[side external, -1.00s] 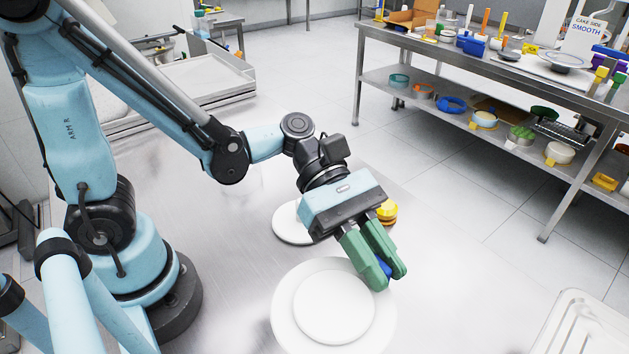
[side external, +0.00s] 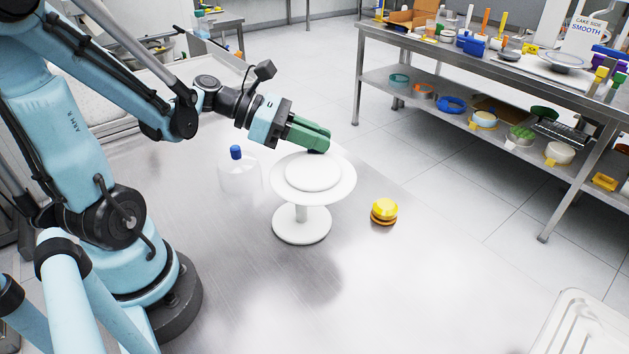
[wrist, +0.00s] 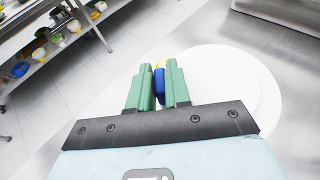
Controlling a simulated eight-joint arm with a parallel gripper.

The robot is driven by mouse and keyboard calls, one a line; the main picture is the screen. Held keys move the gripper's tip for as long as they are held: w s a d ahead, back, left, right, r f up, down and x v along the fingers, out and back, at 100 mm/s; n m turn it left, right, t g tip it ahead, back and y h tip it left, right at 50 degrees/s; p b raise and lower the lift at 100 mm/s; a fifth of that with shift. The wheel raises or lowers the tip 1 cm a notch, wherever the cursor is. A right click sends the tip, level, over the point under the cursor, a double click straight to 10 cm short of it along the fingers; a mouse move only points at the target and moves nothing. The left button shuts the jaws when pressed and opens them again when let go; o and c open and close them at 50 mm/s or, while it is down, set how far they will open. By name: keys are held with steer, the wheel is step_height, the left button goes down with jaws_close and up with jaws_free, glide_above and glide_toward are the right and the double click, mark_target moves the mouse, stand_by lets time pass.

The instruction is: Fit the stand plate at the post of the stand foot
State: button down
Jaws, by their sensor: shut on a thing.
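The stand plate (side external: 283,186) is a wide white disc with a smaller raised white round on top. It is level above the stand foot (side external: 302,232), a white round base on the steel table. The foot's short post (side external: 301,212) shows below the plate; I cannot tell whether plate and post touch. In the wrist view, the blue piece (wrist: 159,86) is between the fingers (wrist: 160,76), beside the white plate (wrist: 222,75).
A yellow piece on an orange-brown base (side external: 384,210) stands on the table right of the stand. A clear jug with a blue cap (side external: 237,172) stands left of it. The front table is clear. A steel shelf bench (side external: 480,60) is across the floor.

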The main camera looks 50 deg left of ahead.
steer(key=a, duration=0.1)
steer(key=a+n+y, duration=0.1)
steer(key=a, duration=0.1)
steer(key=a+t+y, duration=0.1)
steer(key=shift+s+a+n, duration=0.3)
steer(key=shift+a+n, duration=0.1)
steer(key=shift+f, duration=2.45)
steer(key=shift+n, duration=0.3)
stand_by(3.1)
